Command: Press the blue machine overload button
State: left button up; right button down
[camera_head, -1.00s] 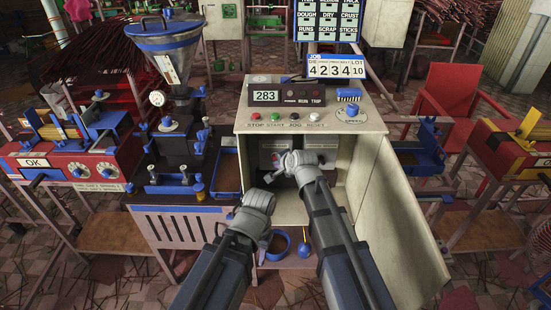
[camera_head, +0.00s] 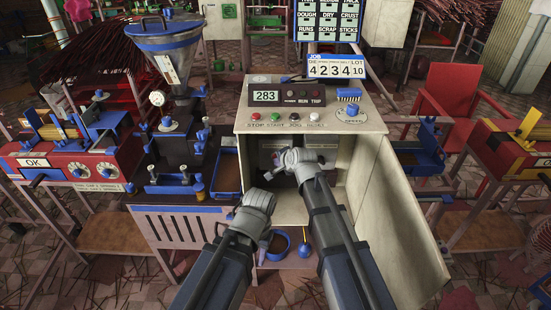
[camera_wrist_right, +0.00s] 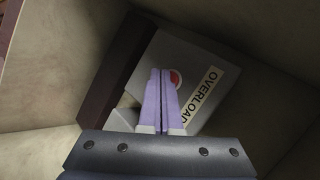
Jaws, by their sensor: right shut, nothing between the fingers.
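The blue machine's grey-white control cabinet (camera_head: 378,122) stands open in the middle of the head view. In the right wrist view, a grey box (camera_wrist_right: 200,60) inside it carries a white OVERLOAD label (camera_wrist_right: 203,98) and a red round button (camera_wrist_right: 176,79). My right gripper (camera_wrist_right: 161,71) is shut and empty. Its fingertips overlap the button's left side in the picture; I cannot tell whether they touch it. In the head view my right wrist reaches into the cabinet and its fingers are hard to make out. My left wrist is at the cabinet's lower left, its fingers hidden.
The cabinet door (camera_head: 412,215) hangs open on the right, beside my right arm. Cabinet walls close in around the right gripper. A blue hopper (camera_head: 163,42) stands left of the cabinet. A blue ring-shaped item (camera_head: 275,242) lies low by my left wrist.

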jog(key=shift+w, duration=0.4)
jog(key=shift+s, duration=0.15)
dwell(0.5)
jog(key=shift+s, duration=0.8)
jog(key=shift+s, duration=0.1)
jog(key=s, duration=0.4)
jog(key=shift+s, duration=0.4)
dwell(0.3)
